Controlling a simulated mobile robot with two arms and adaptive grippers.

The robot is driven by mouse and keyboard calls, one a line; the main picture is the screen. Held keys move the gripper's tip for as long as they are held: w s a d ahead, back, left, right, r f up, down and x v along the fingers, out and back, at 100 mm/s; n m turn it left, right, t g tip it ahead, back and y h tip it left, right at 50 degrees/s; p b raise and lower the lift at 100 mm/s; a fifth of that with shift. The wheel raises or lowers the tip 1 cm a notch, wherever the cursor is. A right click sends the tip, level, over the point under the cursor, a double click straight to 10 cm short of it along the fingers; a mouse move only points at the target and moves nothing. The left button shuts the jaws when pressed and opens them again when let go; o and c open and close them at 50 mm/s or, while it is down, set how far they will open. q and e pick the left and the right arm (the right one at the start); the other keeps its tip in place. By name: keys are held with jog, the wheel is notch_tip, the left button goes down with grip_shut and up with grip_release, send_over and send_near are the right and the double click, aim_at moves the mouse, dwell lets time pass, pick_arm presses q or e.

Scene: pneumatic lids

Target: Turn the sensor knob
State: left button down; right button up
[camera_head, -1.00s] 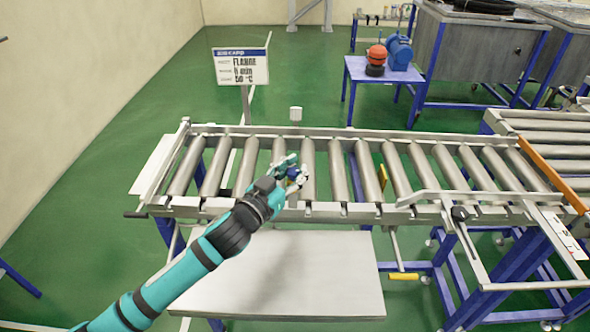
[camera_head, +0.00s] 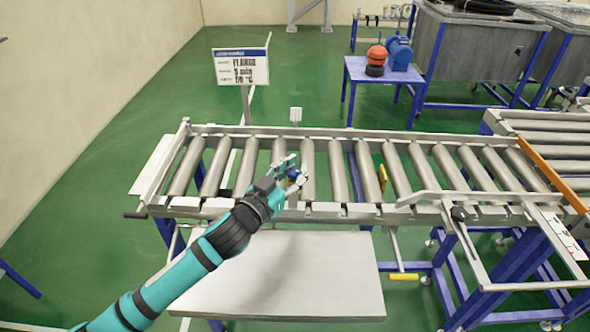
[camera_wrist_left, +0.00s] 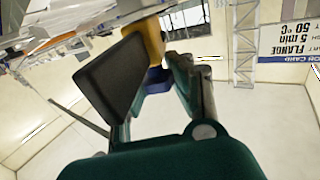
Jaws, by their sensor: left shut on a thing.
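In the left wrist view the blue knob (camera_wrist_left: 157,80) shows between the dark finger pad and the other finger, below a yellow part (camera_wrist_left: 150,36). A small pale sensor head (camera_head: 296,115) stands beyond the far rail, upright. My right gripper is not in view.
The roller conveyor (camera_head: 340,211) spans the middle. A job card sign (camera_head: 241,67) stands behind it at left. A pale panel (camera_head: 280,275) lies below my arm. A blue table (camera_head: 379,72) with red and blue parts stands behind.

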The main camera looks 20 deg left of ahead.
pick_arm(q)
jog(key=shift+f, duration=0.15)
jog(key=c, duration=1)
grip_release()
jog(key=shift+s, duration=0.15)
jog(key=v, duration=1.2)
